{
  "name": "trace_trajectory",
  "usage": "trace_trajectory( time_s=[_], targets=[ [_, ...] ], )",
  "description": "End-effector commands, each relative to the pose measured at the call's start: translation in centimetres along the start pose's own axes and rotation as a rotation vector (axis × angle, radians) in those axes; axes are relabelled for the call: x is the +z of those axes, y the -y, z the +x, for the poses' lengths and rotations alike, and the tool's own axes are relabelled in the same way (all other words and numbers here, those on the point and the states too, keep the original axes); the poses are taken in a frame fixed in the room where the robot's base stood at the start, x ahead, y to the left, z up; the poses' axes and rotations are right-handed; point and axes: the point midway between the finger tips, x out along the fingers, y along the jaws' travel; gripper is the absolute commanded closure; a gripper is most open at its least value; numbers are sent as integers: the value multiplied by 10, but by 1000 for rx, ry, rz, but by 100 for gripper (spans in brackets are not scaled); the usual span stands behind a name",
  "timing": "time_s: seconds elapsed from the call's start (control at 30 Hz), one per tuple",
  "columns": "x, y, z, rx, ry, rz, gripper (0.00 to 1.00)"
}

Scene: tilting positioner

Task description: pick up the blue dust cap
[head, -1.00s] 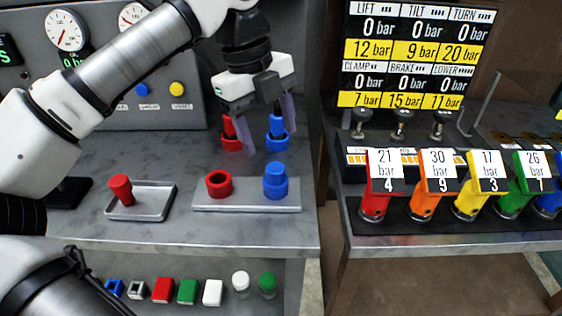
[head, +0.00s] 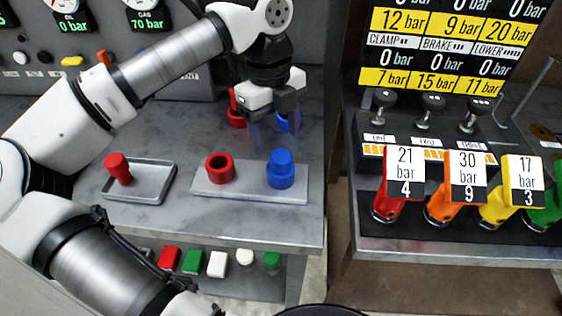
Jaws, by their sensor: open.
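The blue dust cap (head: 281,161) is a short blue cylinder. It stands upright on the right part of a grey plate (head: 239,191) on the bench, on what looks like a wider blue base. My gripper (head: 274,135) is open and empty, pointing down above and behind the cap in the head view. Its two fingers are apart and do not visibly touch the cap. They partly hide a blue connector (head: 283,124) at the back of the bench.
A red ring-shaped socket (head: 219,168) is on the plate left of the cap. A red cap (head: 118,168) lies in a grey tray (head: 146,191). A red connector (head: 236,112) stands behind. Coloured, numbered handles, including a red one (head: 398,188), line the right bench.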

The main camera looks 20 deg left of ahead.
Motion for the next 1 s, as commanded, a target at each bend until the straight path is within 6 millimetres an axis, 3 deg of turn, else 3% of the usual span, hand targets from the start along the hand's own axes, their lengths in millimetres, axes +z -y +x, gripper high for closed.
trace_trajectory(
  time_s=[0.17,0.4,0.7,1.0],
  targets=[
    [-1,2,13,0,-3,2,36],
    [0,4,47,-1,-2,1,36],
    [0,4,55,-1,0,1,36],
    [0,4,54,-1,0,1,74]
  ],
)
